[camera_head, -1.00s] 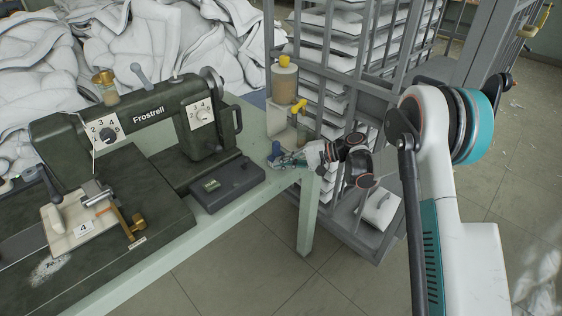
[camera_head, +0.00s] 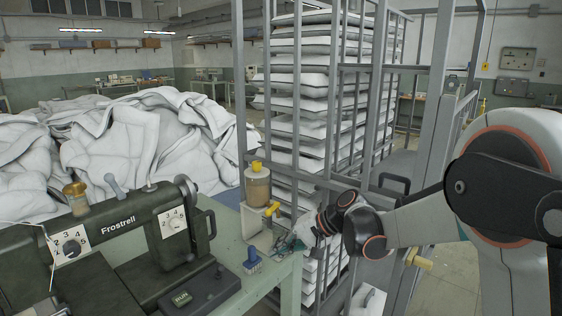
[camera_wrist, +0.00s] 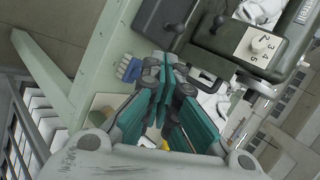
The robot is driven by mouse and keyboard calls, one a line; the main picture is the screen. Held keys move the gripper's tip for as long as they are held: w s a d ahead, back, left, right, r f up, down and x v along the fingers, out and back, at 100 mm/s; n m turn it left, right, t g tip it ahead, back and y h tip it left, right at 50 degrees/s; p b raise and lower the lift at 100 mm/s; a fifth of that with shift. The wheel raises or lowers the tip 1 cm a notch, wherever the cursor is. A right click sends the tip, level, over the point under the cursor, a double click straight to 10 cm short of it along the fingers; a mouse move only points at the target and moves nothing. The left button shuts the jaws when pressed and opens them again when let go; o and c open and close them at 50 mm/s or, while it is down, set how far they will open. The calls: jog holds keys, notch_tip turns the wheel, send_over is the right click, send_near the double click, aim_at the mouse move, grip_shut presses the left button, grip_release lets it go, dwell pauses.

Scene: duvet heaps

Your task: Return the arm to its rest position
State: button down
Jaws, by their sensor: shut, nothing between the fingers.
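My gripper (camera_head: 290,244) is shut and empty. In the head view it is by the right end of the green table (camera_head: 262,289), in front of the metal rack. My arm reaches to it from the right. In the wrist view my gripper (camera_wrist: 160,68) shows its teal fingers closed together above the table. A small blue object (camera_head: 252,261) stands on the table, left of my gripper and apart from it; it also shows in the wrist view (camera_wrist: 130,68).
A dark sewing machine (camera_head: 120,240) marked Frostrell fills the table's left. A jar with a yellow cap (camera_head: 257,185) stands close behind my gripper. The metal rack (camera_head: 378,110) holds stacked white pads. White duvets (camera_head: 150,135) are heaped behind.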

jog(key=s+d+r+n+t+h, duration=0.1)
jog(key=s+d+h, duration=0.2)
jog(key=s+d, duration=0.3)
jog(key=s+d+r+n+t+h, duration=0.1)
jog(key=s+d, duration=0.6)
jog(key=s, duration=0.7)
jog(key=s+d+r+n+t+h, duration=0.1)
jog(key=s+d+h, duration=0.4)
jog(key=s, duration=0.5)
jog(key=shift+s+d+r+t+h, duration=0.15)
jog(key=shift+d+r+t+h, duration=0.15)
jog(key=shift+d+r+t, duration=0.6)
jog(key=shift+d, duration=0.3)
